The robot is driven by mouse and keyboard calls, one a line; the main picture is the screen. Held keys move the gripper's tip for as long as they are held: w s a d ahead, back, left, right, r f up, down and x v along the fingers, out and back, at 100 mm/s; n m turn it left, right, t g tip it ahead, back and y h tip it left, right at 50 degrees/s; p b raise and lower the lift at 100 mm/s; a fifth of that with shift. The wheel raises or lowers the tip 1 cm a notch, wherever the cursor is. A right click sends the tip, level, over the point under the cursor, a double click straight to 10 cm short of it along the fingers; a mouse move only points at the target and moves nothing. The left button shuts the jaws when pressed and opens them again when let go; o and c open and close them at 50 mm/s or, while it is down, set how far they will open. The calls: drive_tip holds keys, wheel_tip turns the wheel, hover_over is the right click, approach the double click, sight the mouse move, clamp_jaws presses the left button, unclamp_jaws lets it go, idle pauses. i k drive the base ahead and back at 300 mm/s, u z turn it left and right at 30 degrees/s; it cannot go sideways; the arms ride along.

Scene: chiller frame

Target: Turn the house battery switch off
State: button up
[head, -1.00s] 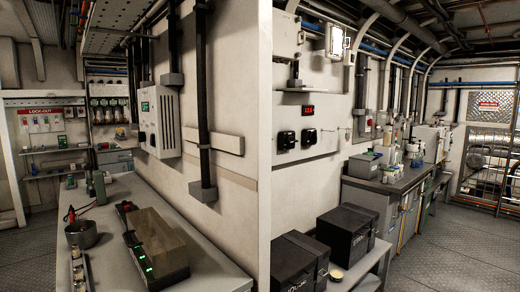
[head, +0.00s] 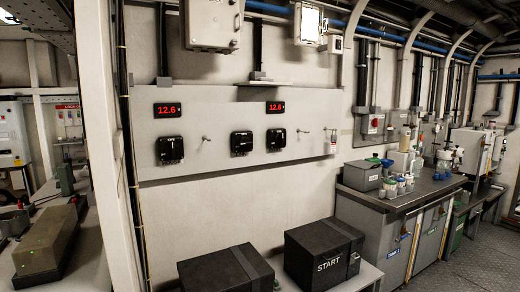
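A pale switch panel (head: 225,165) is on the wall in the head view. It carries a black rotary-style switch (head: 170,150) at the left, and a middle black switch (head: 241,143) and a right black switch (head: 276,139) side by side. A left red display (head: 167,110) and a right red display (head: 275,107) both read 12.6. Small metal fittings (head: 206,138) stick out between. A red and white tag (head: 331,143) hangs at the panel's right end. Labels and switch positions are too small to read, so I cannot tell which is the house switch. My gripper is not in view.
A black box (head: 225,272) and a black box marked START (head: 322,255) stand on a low bench below the panel. A white partition edge (head: 110,150) stands at the left. A grey counter (head: 400,195) with bottles runs along the right. Air before the panel looks clear.

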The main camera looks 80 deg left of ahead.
sight(171, 148)
drive_tip(key=i, duration=0.15)
drive_tip(key=u, duration=2.4)
drive_tip(key=i, duration=1.9)
drive_tip(key=u, duration=0.8)
